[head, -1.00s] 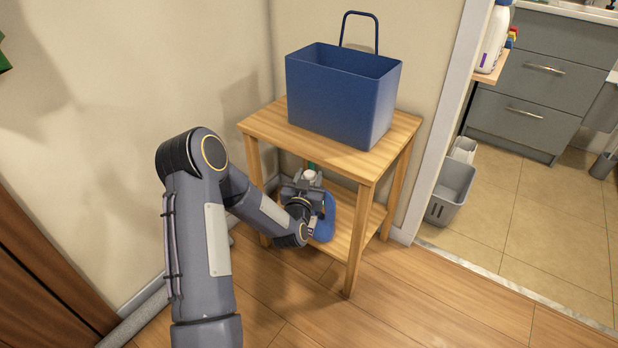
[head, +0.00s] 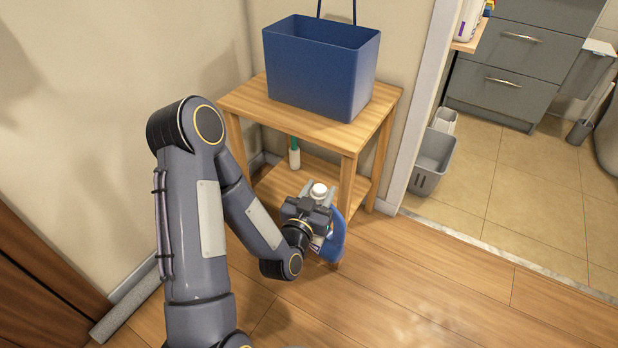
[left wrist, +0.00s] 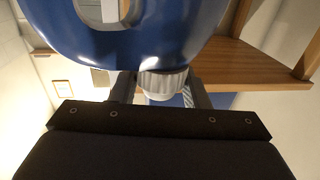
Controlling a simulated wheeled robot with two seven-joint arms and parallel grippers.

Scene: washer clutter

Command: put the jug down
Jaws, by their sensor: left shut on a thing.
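The jug (head: 334,240) is blue with a white cap and part of a label showing. My left gripper (head: 316,203) is shut on it near the cap and holds it in front of the small wooden stand (head: 290,122). The gripper and arm hide part of the jug. In the left wrist view the blue jug (left wrist: 185,40) fills the top of the picture, and its white ribbed cap (left wrist: 161,84) is between the fingers (left wrist: 160,90). My right gripper is not in view.
A blue bin (head: 318,75) with a handle stands on the stand's top. A white and green bottle (head: 294,153) is on its lower shelf. Grey bins (head: 432,160) stand beyond the doorway at right. The wooden floor (head: 430,290) in front is clear.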

